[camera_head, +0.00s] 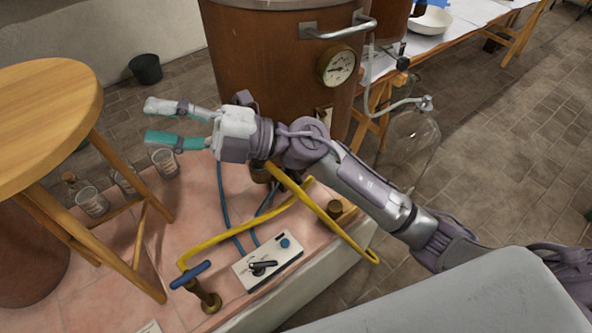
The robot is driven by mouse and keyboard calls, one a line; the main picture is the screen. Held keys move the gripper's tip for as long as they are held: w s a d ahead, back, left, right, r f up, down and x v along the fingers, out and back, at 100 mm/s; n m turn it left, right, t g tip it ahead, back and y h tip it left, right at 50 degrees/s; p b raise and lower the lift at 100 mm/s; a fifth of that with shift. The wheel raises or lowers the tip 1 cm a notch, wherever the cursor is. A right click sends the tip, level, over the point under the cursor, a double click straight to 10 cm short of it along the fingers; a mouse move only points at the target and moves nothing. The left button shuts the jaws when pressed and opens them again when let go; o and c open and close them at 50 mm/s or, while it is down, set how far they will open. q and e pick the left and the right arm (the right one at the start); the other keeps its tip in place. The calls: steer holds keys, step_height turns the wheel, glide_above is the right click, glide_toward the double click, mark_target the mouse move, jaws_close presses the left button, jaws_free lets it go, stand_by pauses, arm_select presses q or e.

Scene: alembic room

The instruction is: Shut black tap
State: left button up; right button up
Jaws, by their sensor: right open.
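My right gripper (160,122) is open and empty, its fingers pointing left above the tiled platform, in front of the copper vessel. A black lever-like handle (262,267) sits on a small white box (268,262) on the platform, below and to the right of the gripper and apart from it. I cannot tell for sure whether this handle is the black tap. A blue-handled brass tap (204,286) stands left of the box. My left gripper is not in view.
The copper vessel (240,60) with its gauge (337,66) stands behind the gripper. A wooden stool (45,115) is at left. Yellow tubing (230,235) crosses the platform. Several glass jars (92,202) stand near the stool. A large glass flask (412,140) is at right.

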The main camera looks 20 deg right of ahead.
step_height(320, 180, down, 3)
steer(key=s+a+n+g+h, duration=0.2)
steer(key=n+g+h, duration=0.1)
steer(key=n+g, duration=0.1)
steer(key=h, duration=1.9)
glide_above(296, 174)
step_height(296, 174, down, 11)
steer(key=shift+n, duration=0.3)
step_height(296, 174, down, 13)
steer(key=p, duration=0.2)
steer(key=shift+p, duration=0.35)
jaws_close()
